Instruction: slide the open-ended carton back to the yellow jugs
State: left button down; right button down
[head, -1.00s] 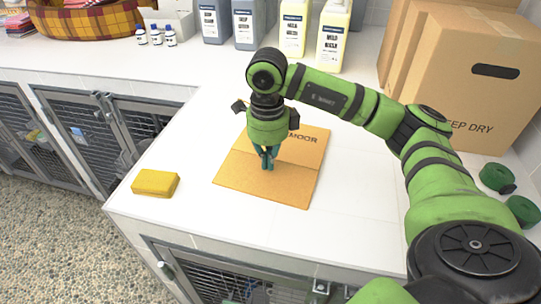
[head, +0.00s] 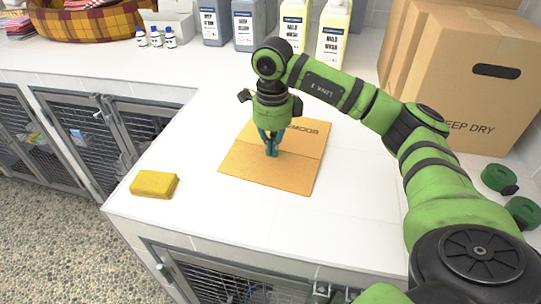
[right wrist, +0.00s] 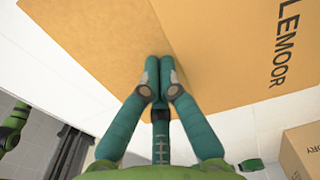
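The open-ended carton (head: 255,172) is a low, flat-looking tan cardboard piece on the white counter, with a crease across it and partly hidden dark lettering on its far part. It also fills much of the right wrist view (right wrist: 215,50). Two yellow jugs (head: 293,28) (head: 332,40) with white labels stand behind it at the back, a stretch of bare counter between. My right gripper (head: 271,153) points down over the carton's middle, fingertips together at its surface; the right wrist view shows them closed with nothing between (right wrist: 158,62). My left gripper is not identifiable.
Grey-blue jugs (head: 247,25) stand left of the yellow ones. Large cardboard boxes (head: 470,85) stand at the back right, with green rolls (head: 497,178) nearby. A yellow sponge (head: 154,184) lies near the front left edge. The counter around the carton is clear.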

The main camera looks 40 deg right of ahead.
jog(key=shift+w+d, duration=0.95)
jog(key=shift+d, duration=0.15)
jog(key=shift+w+d+f+p, duration=0.1)
jog(key=shift+w+d+p, duration=0.5)
jog(key=shift+w+d, duration=1.05)
jog(key=shift+w+d+p, duration=0.45)
jog(key=shift+w+d, duration=0.25)
jog(key=shift+d, duration=0.15)
jog(key=shift+w+d+p, duration=0.4)
jog(key=shift+w+d, duration=0.25)
jog(key=shift+d, duration=0.2)
jog(key=shift+w+d, duration=0.55)
jog(key=shift+d, duration=0.05)
notch_tip(320, 180, up, 8)
jog(key=p, duration=0.7)
jog(key=shift+w, duration=0.1)
